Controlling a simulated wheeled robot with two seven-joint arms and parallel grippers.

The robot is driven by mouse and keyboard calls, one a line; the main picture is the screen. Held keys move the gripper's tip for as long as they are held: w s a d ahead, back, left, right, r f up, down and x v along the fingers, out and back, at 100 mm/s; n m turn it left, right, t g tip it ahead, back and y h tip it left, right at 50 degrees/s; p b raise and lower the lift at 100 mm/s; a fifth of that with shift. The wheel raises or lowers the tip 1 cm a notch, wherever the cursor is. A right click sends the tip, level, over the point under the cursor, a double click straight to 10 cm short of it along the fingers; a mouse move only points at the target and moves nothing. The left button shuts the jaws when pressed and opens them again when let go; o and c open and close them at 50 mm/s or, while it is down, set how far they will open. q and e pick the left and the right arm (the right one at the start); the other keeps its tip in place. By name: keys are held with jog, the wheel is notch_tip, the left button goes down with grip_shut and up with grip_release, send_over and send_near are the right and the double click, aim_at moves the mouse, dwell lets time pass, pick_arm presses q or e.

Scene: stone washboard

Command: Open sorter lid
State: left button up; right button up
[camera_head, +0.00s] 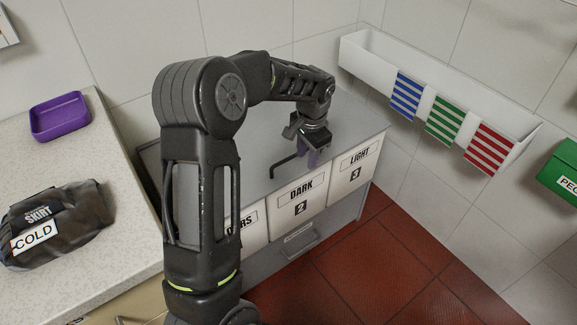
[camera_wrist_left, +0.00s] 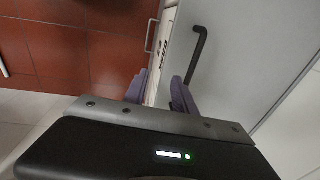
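The sorter is a grey cabinet with a flat grey lid (camera_head: 345,115) on top, and the lid lies shut. A black bar handle (camera_head: 284,165) sticks up from the lid near its front edge; it also shows in the left wrist view (camera_wrist_left: 198,50). My left gripper (camera_head: 312,157) is over the lid's front edge, just right of the handle in the head view. In the left wrist view its purple-grey fingers (camera_wrist_left: 160,88) are apart with nothing held between them. The handle's near end is partly hidden behind the right finger; contact cannot be told. My right gripper is not in view.
White front panels labelled DARK (camera_head: 300,205) and LIGHT (camera_head: 352,175) face the red floor. A counter at left bears a purple tray (camera_head: 60,117) and a grey bag marked COLD (camera_head: 60,220). A white wall bin (camera_head: 440,75) with striped flags hangs at right.

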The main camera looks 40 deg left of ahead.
aim_at(288, 158)
pick_arm(q)
jog(key=a+r+y, duration=0.1)
jog(key=a+r, duration=0.3)
jog(key=shift+s+a+r, duration=0.3)
jog(key=shift+s+a, duration=0.05)
jog(key=shift+s, duration=0.05)
jog(key=shift+w+a+f+b, duration=0.15)
jog(key=shift+a+f, duration=0.1)
jog(key=shift+f, duration=1.05)
jog(key=shift+a+f+b, duration=0.15)
jog(key=shift+a+f, duration=0.05)
jog(key=shift+f, duration=1.1)
jog(key=shift+w+a+f+b, duration=0.15)
jog(key=shift+a+f, duration=0.1)
jog(key=shift+f, duration=1.05)
jog(key=shift+c, duration=0.2)
grip_shut()
